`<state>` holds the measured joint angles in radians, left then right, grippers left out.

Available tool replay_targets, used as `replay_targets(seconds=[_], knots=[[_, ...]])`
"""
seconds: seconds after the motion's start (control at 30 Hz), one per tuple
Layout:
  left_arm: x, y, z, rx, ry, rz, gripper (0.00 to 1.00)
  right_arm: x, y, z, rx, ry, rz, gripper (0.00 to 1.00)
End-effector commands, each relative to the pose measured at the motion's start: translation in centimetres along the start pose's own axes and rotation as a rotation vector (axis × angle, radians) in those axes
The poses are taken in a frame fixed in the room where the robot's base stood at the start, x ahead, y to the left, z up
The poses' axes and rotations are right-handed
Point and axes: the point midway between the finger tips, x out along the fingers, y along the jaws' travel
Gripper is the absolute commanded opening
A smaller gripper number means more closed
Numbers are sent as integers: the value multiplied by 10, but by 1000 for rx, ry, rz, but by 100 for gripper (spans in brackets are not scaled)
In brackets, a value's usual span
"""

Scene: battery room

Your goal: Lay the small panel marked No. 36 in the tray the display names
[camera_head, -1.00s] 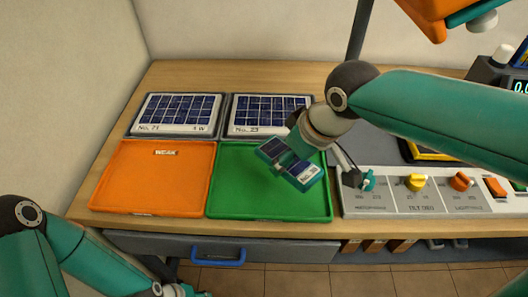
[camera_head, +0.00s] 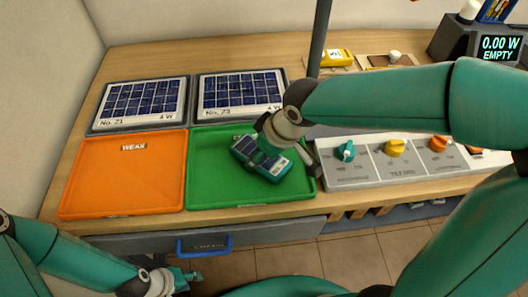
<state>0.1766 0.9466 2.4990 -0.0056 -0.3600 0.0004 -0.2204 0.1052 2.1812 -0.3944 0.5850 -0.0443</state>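A small dark-blue panel with a teal frame and a white label (camera_head: 276,166) is at the green tray (camera_head: 210,190), over its right half. The label is too small to read. My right gripper (camera_head: 262,158) is across the panel's middle, with a teal finger over its face, and appears shut on it. I cannot tell if the panel touches the tray floor. The orange tray (camera_head: 122,185), marked WEAK, is empty at left. The green tray's own label is mostly hidden. The display (camera_head: 500,48) reads 0.00 W EMPTY. My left gripper (camera_head: 188,277) is low at the front, below the table edge, its opening unclear.
A control board with knobs (camera_head: 395,165) is right of the green tray. A dark post (camera_head: 319,40) rises behind. A drawer with a blue handle (camera_head: 204,246) is in front.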

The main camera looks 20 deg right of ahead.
Motion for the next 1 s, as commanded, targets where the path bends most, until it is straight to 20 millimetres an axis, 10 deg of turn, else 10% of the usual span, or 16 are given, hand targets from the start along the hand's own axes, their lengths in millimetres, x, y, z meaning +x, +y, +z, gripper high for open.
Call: replay_targets(seconds=[0.37,0.4,0.53,1.0], knots=[[3,-1,0,0,0,0,40,5,0,1,-2,1,0,19],[3,-1,0,0,0,0,40,5,0,1,-2,0,0,69],[2,-1,0,0,0,0,40,4,-1,1,-2,0,-1,91],[-1,0,0,0,1,0,40,-3,0,-1,-2,3,0,91]])
